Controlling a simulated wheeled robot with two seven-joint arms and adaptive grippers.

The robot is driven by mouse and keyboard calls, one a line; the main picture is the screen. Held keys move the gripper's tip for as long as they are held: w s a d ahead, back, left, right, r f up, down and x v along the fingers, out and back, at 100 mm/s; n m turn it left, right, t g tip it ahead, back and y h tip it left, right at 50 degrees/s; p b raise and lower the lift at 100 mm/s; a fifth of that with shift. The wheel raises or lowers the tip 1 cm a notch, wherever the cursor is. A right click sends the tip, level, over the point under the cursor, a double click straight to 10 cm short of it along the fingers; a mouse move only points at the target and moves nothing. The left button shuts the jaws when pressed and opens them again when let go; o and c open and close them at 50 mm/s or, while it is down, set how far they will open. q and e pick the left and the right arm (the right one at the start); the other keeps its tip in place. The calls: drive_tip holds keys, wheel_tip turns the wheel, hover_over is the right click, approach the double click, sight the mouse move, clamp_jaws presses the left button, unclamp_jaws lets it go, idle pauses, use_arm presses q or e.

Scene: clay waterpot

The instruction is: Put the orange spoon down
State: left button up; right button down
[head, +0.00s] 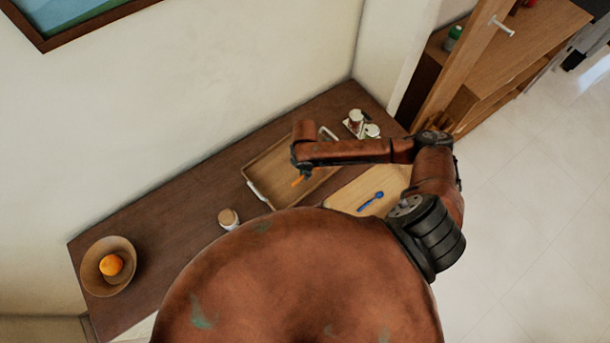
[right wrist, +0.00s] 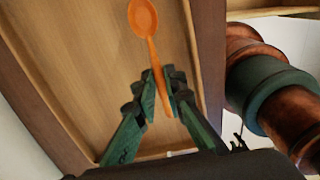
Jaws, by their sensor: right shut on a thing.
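The orange spoon (right wrist: 144,22) is held in my right gripper (right wrist: 164,84), whose two green fingers are closed on its handle. In the right wrist view the bowl of the spoon points away from the gripper, over the wooden tray (right wrist: 90,62). In the head view a small part of the spoon (head: 297,181) shows below my right gripper (head: 298,165), over the tray with pale handles (head: 259,193). I cannot tell whether the spoon touches the tray. My left gripper is not in view.
A blue spoon (head: 371,200) lies on a light wooden board (head: 345,197) right of the tray. A lidded jar (head: 228,218) and a bowl (head: 96,281) with an orange (head: 111,265) stand to the left. Small containers (head: 354,122) stand at the far end of the dark table (head: 160,218).

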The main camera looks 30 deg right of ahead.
drive_tip(key=shift+w+f, duration=0.1)
drive_tip(key=shift+f, duration=1.5)
drive_tip(key=shift+f, duration=0.1)
drive_tip(key=c, duration=2)
unclamp_jaws()
wheel_tip(320, 180, up, 12)
drive_tip(key=shift+r, duration=0.1)
